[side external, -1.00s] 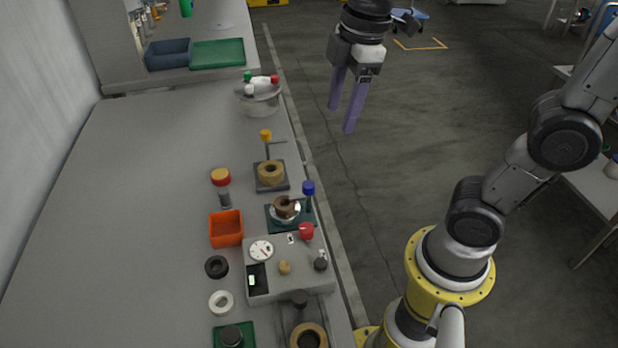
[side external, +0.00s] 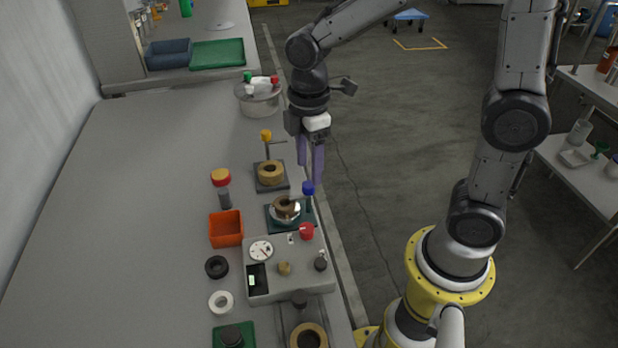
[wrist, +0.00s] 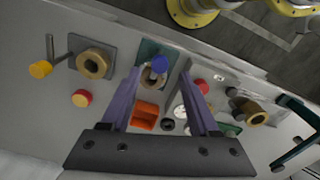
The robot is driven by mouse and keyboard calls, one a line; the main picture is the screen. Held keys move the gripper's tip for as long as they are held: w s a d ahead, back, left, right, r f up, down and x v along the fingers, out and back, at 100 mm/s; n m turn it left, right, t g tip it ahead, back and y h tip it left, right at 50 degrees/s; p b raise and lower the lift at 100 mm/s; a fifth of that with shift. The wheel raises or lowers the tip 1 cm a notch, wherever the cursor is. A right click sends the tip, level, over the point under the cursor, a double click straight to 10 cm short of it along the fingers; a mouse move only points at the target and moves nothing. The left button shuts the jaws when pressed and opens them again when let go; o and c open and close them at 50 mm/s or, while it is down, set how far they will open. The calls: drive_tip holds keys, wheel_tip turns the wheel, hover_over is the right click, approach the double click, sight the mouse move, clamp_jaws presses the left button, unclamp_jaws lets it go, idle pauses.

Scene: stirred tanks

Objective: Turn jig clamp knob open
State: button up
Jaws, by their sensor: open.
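A blue knob (side external: 308,188) stands on a post at a dark green jig plate (side external: 274,224), which bears a brown ring-shaped part (side external: 286,206). An orange knob (side external: 266,135) stands on a post at a grey jig plate (side external: 263,187) with a tan ring part (side external: 270,171). Which knob the task names, I cannot tell. My gripper (side external: 310,175) points down, open and empty, just above the blue knob in the side view. In the wrist view, the blue knob (wrist: 159,64) appears between the fingertips of my gripper (wrist: 161,73); their exact distance is unclear.
A grey panel box (side external: 280,287) with a gauge and red knob (side external: 306,231) stands nearer the camera. An orange bin (side external: 226,229), a red-capped item (side external: 221,177) and a bowl with bottles (side external: 258,100) are on the bench. The bench's left side is clear.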

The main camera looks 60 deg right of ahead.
sight(309, 184)
drive_tip(key=shift+f, duration=2.25)
clamp_jaws()
